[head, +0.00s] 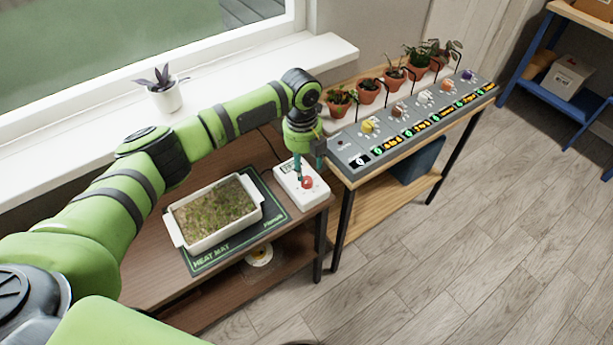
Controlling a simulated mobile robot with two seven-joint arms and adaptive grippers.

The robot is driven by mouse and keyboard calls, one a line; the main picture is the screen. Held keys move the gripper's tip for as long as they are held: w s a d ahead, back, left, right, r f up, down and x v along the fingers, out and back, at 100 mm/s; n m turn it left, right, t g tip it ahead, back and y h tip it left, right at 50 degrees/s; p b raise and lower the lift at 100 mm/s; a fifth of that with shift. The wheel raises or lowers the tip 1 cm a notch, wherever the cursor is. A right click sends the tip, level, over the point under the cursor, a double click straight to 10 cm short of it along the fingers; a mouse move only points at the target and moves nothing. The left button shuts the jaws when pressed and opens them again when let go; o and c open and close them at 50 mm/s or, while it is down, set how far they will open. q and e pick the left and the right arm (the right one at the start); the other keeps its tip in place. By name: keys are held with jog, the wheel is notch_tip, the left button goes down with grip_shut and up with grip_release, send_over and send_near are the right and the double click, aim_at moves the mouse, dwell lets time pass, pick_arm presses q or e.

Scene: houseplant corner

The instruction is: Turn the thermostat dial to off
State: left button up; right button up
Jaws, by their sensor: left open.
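The thermostat (311,195) is a small white box at the right end of the brown wooden table, beside the heat mat. A red dial (307,183) sits on its top face. My left gripper (307,176) points down over the thermostat, with its fingertips at or just above the red dial. Its fingers are apart. I cannot tell whether they touch the dial. The dial's markings are too small to read. My right gripper is not in view.
A white tray of soil or seedlings (173,232) stands on the dark green heat mat (208,265). A grey panel with coloured knobs (345,158) and several potted plants stand on the adjoining table to the right. A potted plant (165,97) stands on the windowsill.

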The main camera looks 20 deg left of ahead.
aim_at(307, 180)
pick_arm(q)
notch_tip(307, 180, down, 6)
jog(key=shift+d+p, duration=0.15)
jog(key=shift+p, duration=0.15)
grip_shut()
